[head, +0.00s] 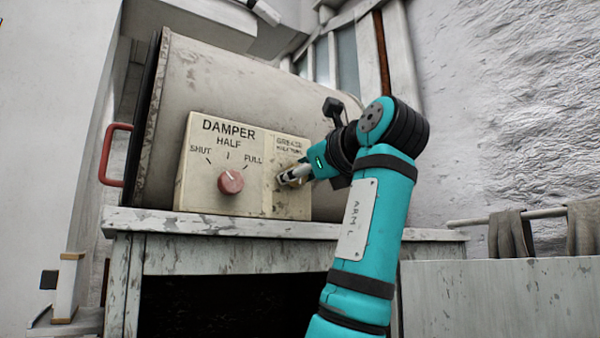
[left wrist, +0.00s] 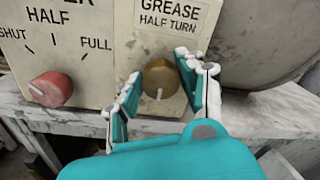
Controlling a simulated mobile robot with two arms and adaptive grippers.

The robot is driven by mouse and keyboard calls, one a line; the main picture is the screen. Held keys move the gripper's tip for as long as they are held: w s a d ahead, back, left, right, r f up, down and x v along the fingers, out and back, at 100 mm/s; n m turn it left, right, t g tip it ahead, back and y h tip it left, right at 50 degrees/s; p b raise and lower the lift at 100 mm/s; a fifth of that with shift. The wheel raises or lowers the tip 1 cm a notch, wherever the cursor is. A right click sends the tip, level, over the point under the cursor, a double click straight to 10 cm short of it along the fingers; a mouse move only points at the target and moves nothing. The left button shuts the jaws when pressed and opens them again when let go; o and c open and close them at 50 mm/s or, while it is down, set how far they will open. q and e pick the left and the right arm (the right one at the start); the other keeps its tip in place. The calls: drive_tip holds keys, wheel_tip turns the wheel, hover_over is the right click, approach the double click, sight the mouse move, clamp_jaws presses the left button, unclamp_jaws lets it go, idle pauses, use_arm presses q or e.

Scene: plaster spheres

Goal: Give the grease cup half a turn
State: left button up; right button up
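The grease cup (left wrist: 160,80) is a round brass-coloured knob on the cream panel, under the label "GREASE HALF TURN". Its white mark points down in the left wrist view. My left gripper (left wrist: 160,75) is open, with one finger on each side of the cup. A small gap shows at the left finger; whether the right finger touches I cannot tell. In the head view my left gripper (head: 286,176) is at the panel's right part and hides most of the cup. My right gripper is in neither view.
A red damper knob (head: 231,181) sits left of the cup, and also shows in the left wrist view (left wrist: 51,89). The panel (head: 200,195) is in front of a big drum (head: 215,75) on a worn ledge (head: 200,224). A red handle (head: 108,155) sticks out at left.

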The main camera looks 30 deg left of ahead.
use_arm(q)
drive_tip(key=o, duration=0.4)
drive_tip(key=shift+c, duration=0.2)
drive_tip(key=v, duration=1.2)
